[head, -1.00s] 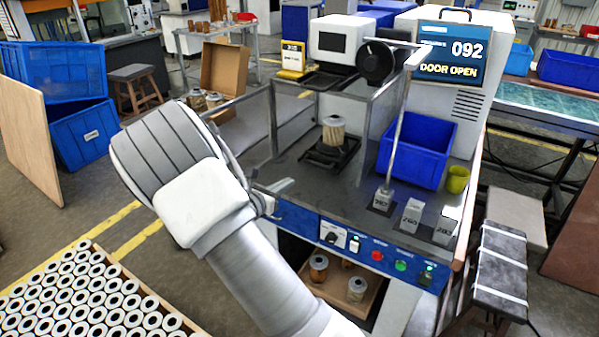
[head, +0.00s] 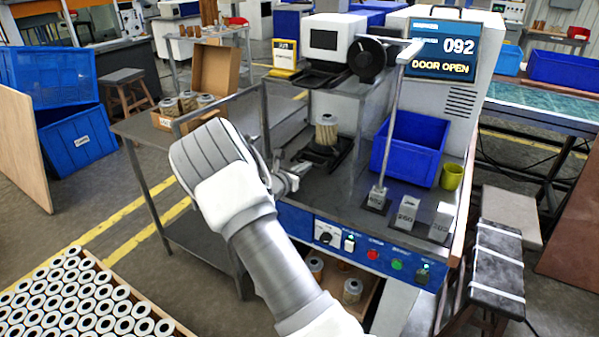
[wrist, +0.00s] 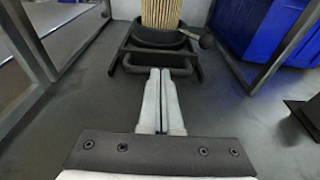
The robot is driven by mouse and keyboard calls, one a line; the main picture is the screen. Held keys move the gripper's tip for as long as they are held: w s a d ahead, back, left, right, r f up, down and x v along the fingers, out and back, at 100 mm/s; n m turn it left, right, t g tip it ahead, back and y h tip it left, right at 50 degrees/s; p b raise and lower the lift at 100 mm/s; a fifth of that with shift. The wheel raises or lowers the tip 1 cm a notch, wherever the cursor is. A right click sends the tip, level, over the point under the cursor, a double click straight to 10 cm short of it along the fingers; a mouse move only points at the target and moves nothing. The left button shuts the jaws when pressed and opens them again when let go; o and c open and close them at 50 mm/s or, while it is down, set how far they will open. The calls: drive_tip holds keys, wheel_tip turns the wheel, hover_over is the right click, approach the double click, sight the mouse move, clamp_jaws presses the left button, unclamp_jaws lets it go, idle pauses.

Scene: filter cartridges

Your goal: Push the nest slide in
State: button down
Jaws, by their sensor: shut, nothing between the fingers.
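The nest slide (head: 322,157) is a black tray on rails on the machine's grey bench top. A pleated cartridge (head: 326,129) stands upright in its round nest. In the wrist view the nest slide (wrist: 157,60) lies straight ahead, with the cartridge (wrist: 161,14) above it and a black ball-ended lever at its right. My gripper (head: 296,172) is in front and to the left of the slide in the head view. In the wrist view my gripper (wrist: 161,72) has its fingers together and empty, their tips close to the slide's front bar. I cannot tell whether they touch it.
A blue bin (head: 411,148) and a yellow cup (head: 452,176) stand right of the nest. Metal frame posts (wrist: 280,45) flank the slide. Grey blocks (head: 405,212) stand at the bench's front right. The screen (head: 443,52) reads "DOOR OPEN".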

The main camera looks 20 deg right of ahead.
drive_tip(key=shift+d, duration=0.1)
drive_tip(key=shift+b+x, duration=0.3)
drive_tip(key=shift+x, duration=0.65)
drive_tip(key=shift+w+d+r, duration=0.2)
drive_tip(key=shift+r, duration=0.25)
drive_tip(key=shift+a+r, duration=0.1)
